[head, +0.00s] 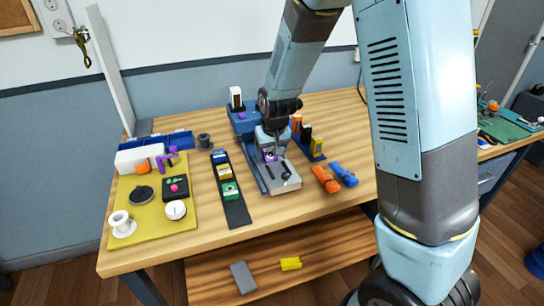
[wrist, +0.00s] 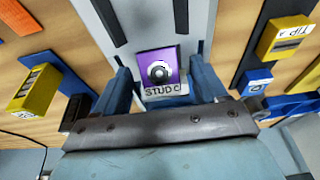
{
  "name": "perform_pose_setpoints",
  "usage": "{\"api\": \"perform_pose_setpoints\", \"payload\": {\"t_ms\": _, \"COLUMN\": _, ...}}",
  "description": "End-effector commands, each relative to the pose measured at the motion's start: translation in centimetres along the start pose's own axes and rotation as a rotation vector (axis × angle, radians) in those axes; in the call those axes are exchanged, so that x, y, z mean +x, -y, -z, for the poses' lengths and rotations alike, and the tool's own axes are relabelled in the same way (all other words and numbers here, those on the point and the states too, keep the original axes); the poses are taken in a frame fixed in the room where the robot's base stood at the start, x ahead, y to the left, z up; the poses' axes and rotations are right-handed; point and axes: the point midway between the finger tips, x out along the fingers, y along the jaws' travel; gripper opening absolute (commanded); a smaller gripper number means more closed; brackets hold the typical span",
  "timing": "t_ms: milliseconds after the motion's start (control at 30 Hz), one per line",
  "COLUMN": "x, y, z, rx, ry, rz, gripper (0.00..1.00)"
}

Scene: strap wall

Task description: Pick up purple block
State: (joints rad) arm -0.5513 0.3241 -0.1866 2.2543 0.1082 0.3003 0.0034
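The purple block (wrist: 144,59) is in the middle of the wrist view, with a round grey-and-white piece on it and a white label reading "STUD C" at its near edge. My gripper (wrist: 161,72) has its two blue fingers on either side of the block, with gaps showing, so it is open. In the head view the purple block (head: 270,157) shows as a small patch on the grey fixture, under my gripper (head: 270,148). My gripper partly covers it there, and how far the fingers reach down beside it is hard to tell.
The grey fixture (head: 284,185) has dark slots. A dark strip (head: 237,213) with yellow and green blocks lies to its left, orange and blue tools (head: 328,180) to its right. A yellow mat (head: 151,222) holds several items. A lower shelf (head: 325,262) bears grey and yellow pieces.

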Motion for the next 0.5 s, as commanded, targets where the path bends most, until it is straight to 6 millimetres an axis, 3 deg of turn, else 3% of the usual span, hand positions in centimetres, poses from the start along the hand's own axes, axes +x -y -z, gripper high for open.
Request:
{"api": "perform_pose_setpoints", "payload": {"t_ms": 67, "x": -0.01, "y": 0.01, "z": 0.00, "rx": 0.000, "ry": 0.000, "rz": 0.000, "gripper": 0.64}}
{"api": "perform_pose_setpoints", "payload": {"t_ms": 500, "x": -0.02, "y": 0.02, "z": 0.00, "rx": -0.001, "ry": 0.000, "rz": 0.000, "gripper": 0.22}}
